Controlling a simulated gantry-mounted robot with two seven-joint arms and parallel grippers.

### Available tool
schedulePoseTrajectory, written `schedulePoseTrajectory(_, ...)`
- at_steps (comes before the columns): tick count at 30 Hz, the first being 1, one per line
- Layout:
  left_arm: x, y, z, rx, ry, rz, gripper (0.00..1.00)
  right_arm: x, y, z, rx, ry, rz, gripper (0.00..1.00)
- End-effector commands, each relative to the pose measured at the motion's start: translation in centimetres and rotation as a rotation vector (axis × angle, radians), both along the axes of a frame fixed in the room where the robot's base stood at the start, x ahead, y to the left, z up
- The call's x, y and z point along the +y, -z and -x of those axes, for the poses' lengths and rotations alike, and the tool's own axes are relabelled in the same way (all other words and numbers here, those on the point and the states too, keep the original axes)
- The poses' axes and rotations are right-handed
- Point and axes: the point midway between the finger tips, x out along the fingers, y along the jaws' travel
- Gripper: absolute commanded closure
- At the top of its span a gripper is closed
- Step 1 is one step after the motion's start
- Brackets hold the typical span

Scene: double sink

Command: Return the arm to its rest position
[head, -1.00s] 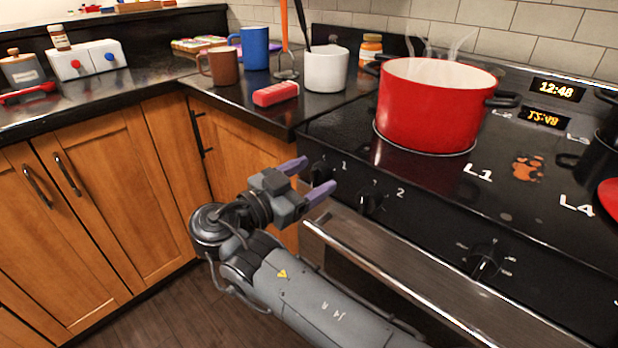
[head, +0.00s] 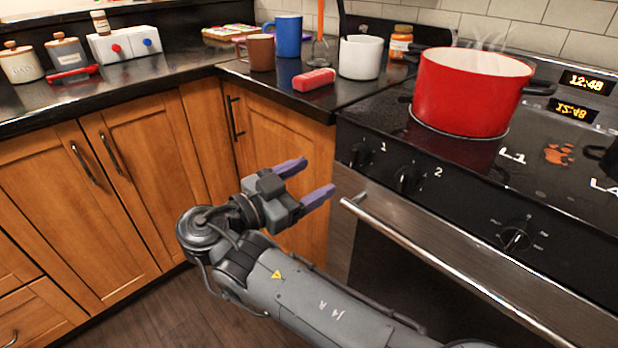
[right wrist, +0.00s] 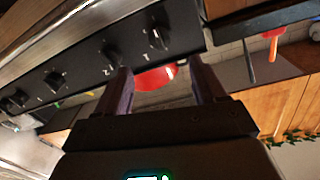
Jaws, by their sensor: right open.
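My right gripper (head: 312,182) is open, with two purple fingers apart and nothing between them. My left gripper is not in either view.
The red pot (head: 470,95) steams on the stove. A red block (head: 314,79), a white cup (head: 360,57), a blue mug (head: 288,36) and a brown mug (head: 261,53) stand on the dark counter. Wooden cabinets (head: 150,190) lie behind the arm. The floor (head: 170,310) is clear.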

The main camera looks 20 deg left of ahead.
Motion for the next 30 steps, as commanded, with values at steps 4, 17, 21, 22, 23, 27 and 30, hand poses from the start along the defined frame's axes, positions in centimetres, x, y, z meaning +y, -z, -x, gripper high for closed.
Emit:
schedulePoseTrajectory(4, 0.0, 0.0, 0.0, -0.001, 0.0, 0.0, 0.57, 0.0, 0.0, 0.0, 0.0, 0.0, 0.0, 0.3)
schedulePoseTrajectory(17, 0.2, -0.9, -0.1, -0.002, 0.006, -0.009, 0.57, 0.2, 0.7, 0.3, 0.053, -0.019, 0.006, 0.3)
schedulePoseTrajectory(21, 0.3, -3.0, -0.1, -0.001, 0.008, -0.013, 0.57, 0.7, 2.6, 1.2, 0.208, -0.078, 0.013, 0.3)
schedulePoseTrajectory(22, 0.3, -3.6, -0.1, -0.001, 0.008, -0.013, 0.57, 0.8, 3.1, 1.5, 0.254, -0.098, 0.015, 0.3)
schedulePoseTrajectory(23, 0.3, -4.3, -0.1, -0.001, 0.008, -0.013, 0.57, 1.0, 3.7, 1.9, 0.306, -0.123, 0.017, 0.3)
schedulePoseTrajectory(27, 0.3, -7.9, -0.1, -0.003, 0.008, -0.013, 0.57, 1.4, 5.9, 4.4, 0.558, -0.256, 0.008, 0.3)
schedulePoseTrajectory(30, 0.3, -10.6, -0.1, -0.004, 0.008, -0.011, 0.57, 1.1, 6.8, 6.2, 0.722, -0.363, -0.017, 0.3)
